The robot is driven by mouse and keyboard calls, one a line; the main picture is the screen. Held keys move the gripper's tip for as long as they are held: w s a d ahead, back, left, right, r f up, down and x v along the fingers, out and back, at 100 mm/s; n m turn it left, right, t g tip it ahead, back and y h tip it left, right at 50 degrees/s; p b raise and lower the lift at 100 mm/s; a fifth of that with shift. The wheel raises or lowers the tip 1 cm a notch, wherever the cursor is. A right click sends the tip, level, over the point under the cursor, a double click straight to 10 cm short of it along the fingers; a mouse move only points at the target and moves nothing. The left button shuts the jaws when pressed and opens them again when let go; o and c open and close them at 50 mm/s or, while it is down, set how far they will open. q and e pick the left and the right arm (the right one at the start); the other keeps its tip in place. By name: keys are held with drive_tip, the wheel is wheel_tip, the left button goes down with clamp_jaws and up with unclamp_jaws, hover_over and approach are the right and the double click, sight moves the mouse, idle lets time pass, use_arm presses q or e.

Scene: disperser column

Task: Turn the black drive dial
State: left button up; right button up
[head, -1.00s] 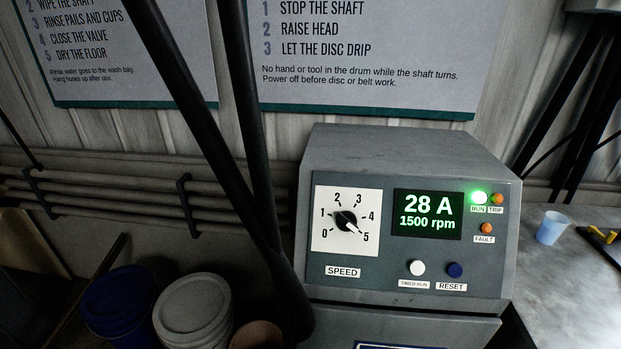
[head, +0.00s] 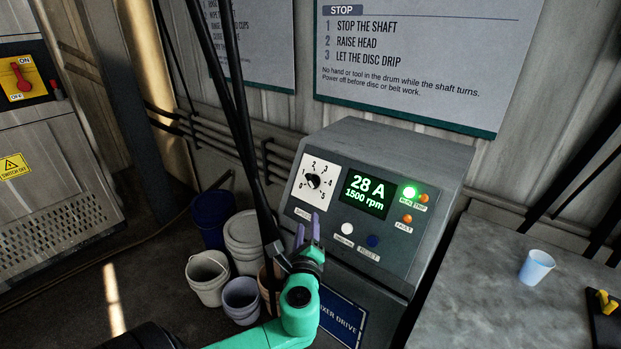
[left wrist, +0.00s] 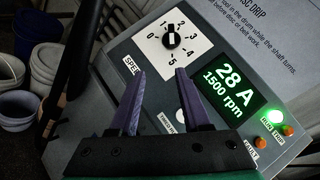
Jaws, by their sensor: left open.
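The black drive dial (head: 313,181) is a round knob on a white square scale marked 0 to 5, on the sloped face of the grey drive box. My left gripper (head: 308,226) has two purple fingers, spread and empty. In the left wrist view the fingers (left wrist: 160,72) point up the panel, their tips below the dial plate and apart from the knob. My right gripper is not in view.
The green display (head: 364,195) reads 28 A and 1500 rpm, and the green run lamp (head: 410,192) glows. A white button (head: 347,229) and blue button (head: 372,241) sit below. Several pails stand left of the box. A cup (head: 536,267) stands on the right bench.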

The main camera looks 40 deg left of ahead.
sight(310, 183)
use_arm(q)
drive_tip(key=shift+t, duration=0.3)
drive_tip(key=r+p+x, duration=0.1)
drive_tip(key=x, duration=0.3)
drive_tip(key=r+x, duration=0.1)
drive_tip(key=x, duration=0.4)
drive_tip(key=r+p+x, duration=0.1)
drive_tip(key=x, duration=0.4)
drive_tip(key=shift+a+p, duration=0.1)
drive_tip(key=shift+p, duration=0.2)
clamp_jaws()
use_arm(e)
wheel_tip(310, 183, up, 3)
